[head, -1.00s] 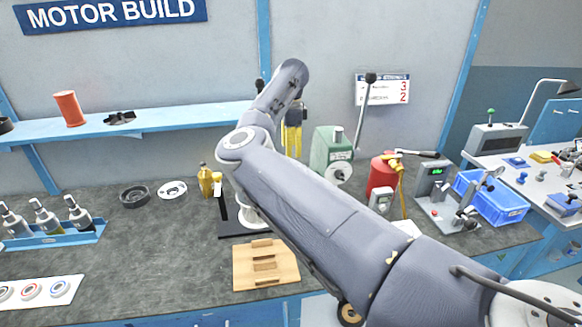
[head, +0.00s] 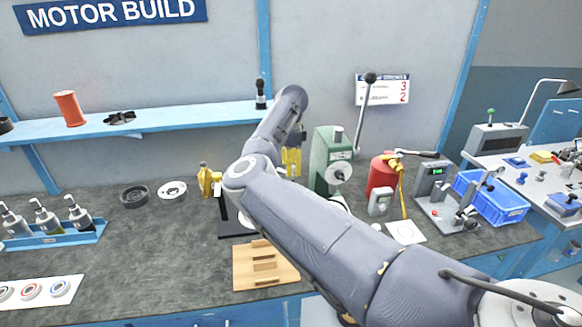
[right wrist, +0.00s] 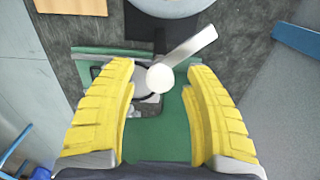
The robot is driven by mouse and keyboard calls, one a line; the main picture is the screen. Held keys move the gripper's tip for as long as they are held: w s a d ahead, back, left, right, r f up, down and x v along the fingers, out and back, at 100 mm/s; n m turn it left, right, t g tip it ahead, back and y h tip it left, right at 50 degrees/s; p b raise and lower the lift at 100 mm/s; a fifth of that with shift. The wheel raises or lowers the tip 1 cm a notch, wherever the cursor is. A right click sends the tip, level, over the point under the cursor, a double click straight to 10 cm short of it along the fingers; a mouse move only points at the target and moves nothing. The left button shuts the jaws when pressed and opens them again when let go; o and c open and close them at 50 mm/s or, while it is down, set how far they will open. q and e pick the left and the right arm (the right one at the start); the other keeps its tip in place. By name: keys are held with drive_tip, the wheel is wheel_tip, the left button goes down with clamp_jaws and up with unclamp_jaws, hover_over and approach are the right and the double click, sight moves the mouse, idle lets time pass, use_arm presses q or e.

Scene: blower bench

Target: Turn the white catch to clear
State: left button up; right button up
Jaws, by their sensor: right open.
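The white catch (right wrist: 188,57) shows in the right wrist view as a flat lever with a round white knob (right wrist: 160,78) at its lower left end. The lever points up and to the right, over a green part (right wrist: 155,135) with a dark-rimmed frame. My right gripper (right wrist: 163,88) is open; its yellow fingers lie to either side below the lever, with the knob between their tips in the picture. I see no contact. In the head view its yellow fingers (head: 291,160) are partly behind my right arm. I cannot pick out the catch there. My left gripper is not in view.
A green machine (head: 322,155) with a long lever stands right of my gripper in the head view, with a red canister (head: 381,175) beyond it. A wooden board (head: 252,272) lies near the bench's front edge.

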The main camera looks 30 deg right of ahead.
clamp_jaws()
